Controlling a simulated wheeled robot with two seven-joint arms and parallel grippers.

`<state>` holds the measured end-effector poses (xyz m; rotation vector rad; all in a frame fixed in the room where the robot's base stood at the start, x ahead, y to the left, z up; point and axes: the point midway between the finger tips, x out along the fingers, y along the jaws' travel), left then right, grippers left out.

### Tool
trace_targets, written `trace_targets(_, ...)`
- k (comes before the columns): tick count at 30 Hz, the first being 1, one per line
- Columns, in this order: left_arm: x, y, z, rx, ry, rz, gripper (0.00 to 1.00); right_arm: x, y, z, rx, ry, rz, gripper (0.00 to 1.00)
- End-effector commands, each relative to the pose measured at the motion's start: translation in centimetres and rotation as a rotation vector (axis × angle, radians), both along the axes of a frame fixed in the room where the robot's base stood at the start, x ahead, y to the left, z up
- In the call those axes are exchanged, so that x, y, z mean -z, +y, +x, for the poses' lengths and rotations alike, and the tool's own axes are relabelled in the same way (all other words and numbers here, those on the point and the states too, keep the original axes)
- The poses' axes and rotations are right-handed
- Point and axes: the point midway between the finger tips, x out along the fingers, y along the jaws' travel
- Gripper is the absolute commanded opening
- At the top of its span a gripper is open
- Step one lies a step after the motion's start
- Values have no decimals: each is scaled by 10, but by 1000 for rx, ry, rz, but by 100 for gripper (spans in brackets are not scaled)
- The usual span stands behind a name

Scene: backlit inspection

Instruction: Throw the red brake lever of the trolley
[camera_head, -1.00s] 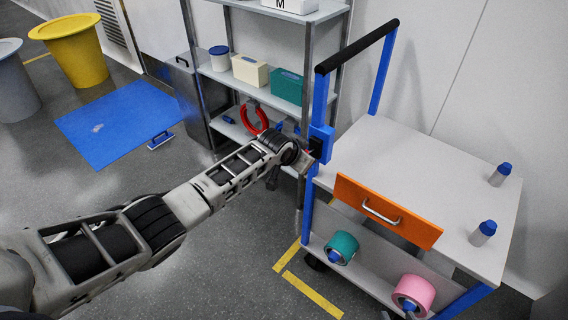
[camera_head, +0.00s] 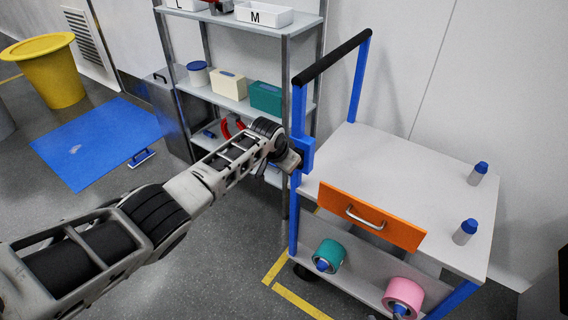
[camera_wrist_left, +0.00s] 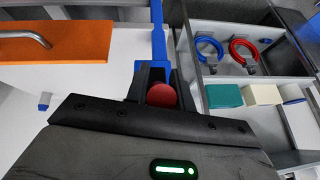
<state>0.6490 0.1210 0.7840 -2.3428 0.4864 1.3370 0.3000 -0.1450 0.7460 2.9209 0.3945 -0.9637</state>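The trolley (camera_head: 400,165) has a white top, blue posts and a black handle bar. A blue bracket (camera_head: 307,152) sits on its near left post. My left gripper (camera_head: 296,160) is at this bracket, coming from the left. In the left wrist view, the round red end of the brake lever (camera_wrist_left: 161,95) lies between the two black fingers, in front of the blue bracket (camera_wrist_left: 150,72). The fingers stand close on both sides of it and look shut on it. In the head view the lever is hidden behind my gripper. My right gripper is not in view.
An orange drawer (camera_head: 370,216) with a metal handle projects from the trolley. Two blue-capped bottles stand on top; teal (camera_head: 329,255) and pink (camera_head: 403,295) rolls are below. A shelf rack (camera_head: 257,38) stands close behind my gripper. Floor at the left is mostly clear.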

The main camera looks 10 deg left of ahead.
Motion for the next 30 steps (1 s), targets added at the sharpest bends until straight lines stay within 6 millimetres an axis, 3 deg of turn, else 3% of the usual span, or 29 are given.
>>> trace_targets(1,0,1,0,-1,0,1,37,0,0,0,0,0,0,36)
trace_targets(2,0,0,0,0,0,1,45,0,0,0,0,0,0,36)
trace_targets(14,-6,1,-2,0,-2,0,45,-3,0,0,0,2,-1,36)
trace_targets(20,-29,3,-14,1,-3,0,45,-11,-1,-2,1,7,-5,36)
trace_targets(30,-86,10,-46,1,-5,0,45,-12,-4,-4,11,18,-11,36)
